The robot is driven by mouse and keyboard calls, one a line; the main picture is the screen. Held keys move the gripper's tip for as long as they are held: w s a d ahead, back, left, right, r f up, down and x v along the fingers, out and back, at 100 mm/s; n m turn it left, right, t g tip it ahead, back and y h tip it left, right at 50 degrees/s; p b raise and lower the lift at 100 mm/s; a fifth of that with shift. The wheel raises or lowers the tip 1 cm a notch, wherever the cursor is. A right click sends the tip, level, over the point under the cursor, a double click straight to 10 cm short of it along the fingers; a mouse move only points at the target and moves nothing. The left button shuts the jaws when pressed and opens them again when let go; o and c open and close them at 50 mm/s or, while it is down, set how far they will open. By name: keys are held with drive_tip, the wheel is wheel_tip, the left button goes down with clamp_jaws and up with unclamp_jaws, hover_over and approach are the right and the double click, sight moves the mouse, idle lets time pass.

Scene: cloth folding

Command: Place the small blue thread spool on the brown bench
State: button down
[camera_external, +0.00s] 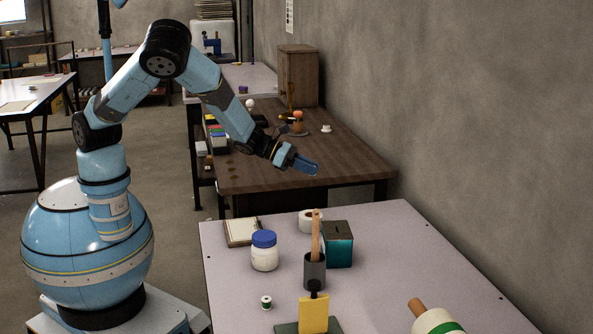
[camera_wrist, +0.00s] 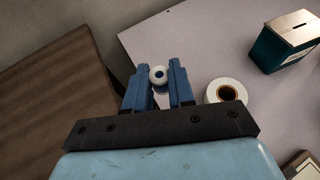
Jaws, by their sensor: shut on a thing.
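My gripper (camera_external: 308,167) is above the front part of the brown bench (camera_external: 335,152), near its front edge, in the external view. In the wrist view, my gripper (camera_wrist: 159,85) is shut on a small spool (camera_wrist: 158,75). The spool's pale round end with a dark centre shows between the fingertips. The blue of its thread is hard to tell from the blue fingers. The spool cannot be made out in the external view. The brown bench (camera_wrist: 50,105) fills the left of the wrist view, and a gap separates it from the pale table.
The pale table (camera_external: 400,240) holds a jar (camera_external: 264,252), a white roll (camera_external: 308,221), a teal box (camera_external: 338,245) and a green spool (camera_external: 266,302). On the bench, an orange-topped item (camera_external: 298,122) and a white cup (camera_external: 326,128) stand farther back. The bench's front right is clear.

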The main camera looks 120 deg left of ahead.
sight(276, 172)
drive_tip(key=s+a+n+g+y, duration=0.1)
drive_tip(key=s+n+y, duration=0.1)
drive_tip(key=s+a+n+g+y, duration=0.1)
drive_tip(key=s+a+n, duration=0.1)
drive_tip(key=s, duration=0.1)
drive_tip(key=s+a+r+n+g+y, duration=0.1)
drive_tip(key=s+a+y, duration=0.1)
drive_tip(key=shift+s+a+n+g+y, duration=0.2)
drive_tip(key=shift+n+g+y, duration=0.1)
drive_tip(key=shift+n+g, duration=0.1)
drive_tip(key=s+a+r+n+g+y, duration=0.1)
drive_tip(key=s+r+n+g+y, duration=0.1)
drive_tip(key=s+n+g, duration=0.3)
drive_tip(key=s, duration=0.4)
drive_tip(key=shift+s+n+g+y, duration=0.15)
drive_tip(key=shift+n+g+y, duration=0.15)
drive_tip(key=shift+g+y, duration=0.1)
drive_tip(key=shift+a, duration=0.1)
wheel_tip(276, 172, down, 8)
drive_tip(key=shift+r, duration=0.1)
drive_tip(key=c, duration=1)
unclamp_jaws()
drive_tip(key=shift+o, duration=0.2)
drive_tip(key=shift+v, duration=6)
